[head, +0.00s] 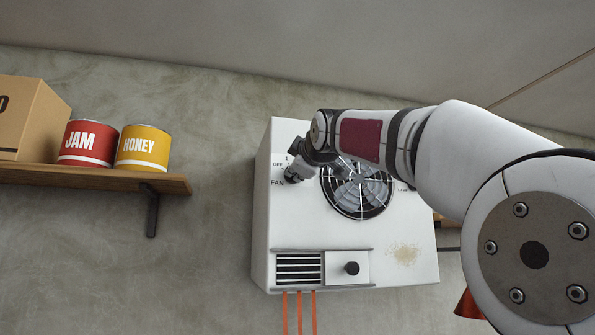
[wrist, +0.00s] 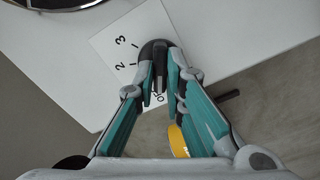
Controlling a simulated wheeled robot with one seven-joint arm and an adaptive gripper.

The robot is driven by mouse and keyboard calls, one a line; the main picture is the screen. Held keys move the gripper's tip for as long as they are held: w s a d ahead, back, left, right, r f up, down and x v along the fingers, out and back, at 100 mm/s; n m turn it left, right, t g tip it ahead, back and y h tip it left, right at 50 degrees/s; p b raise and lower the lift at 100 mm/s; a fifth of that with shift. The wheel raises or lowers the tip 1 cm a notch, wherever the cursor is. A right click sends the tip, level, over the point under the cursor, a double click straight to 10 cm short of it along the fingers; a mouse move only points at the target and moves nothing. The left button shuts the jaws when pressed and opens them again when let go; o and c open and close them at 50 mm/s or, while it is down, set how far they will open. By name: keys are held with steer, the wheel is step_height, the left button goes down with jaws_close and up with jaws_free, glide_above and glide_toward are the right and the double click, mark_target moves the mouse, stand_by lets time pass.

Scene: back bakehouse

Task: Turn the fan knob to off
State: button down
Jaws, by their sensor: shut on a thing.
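The white wall unit (head: 400,220) carries a fan grille with a dial marked FAN, OFF and 1 at its upper left in the head view. In the wrist view the dark fan knob (wrist: 154,48) sits on a white dial plate (wrist: 105,45) marked 2, 3 and OFF. My gripper (wrist: 167,78) is shut on the fan knob, with its fingers to either side of it; it also shows in the head view (head: 293,173). The fingers partly cover the knob and the OFF mark, so I cannot tell which mark the knob points to.
A second black knob (head: 351,268) sits beside a slotted vent (head: 298,269) low on the unit. A wooden shelf (head: 100,178) at left holds a cardboard box (head: 40,115), a red jam tin (head: 88,143) and a yellow honey tin (head: 143,148). Wall between shelf and unit is clear.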

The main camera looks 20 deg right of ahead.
steer(key=c, duration=1.7)
jaws_free()
steer(key=shift+o, duration=0.2)
steer(key=s, duration=1.2)
steer(key=shift+f, duration=0.1)
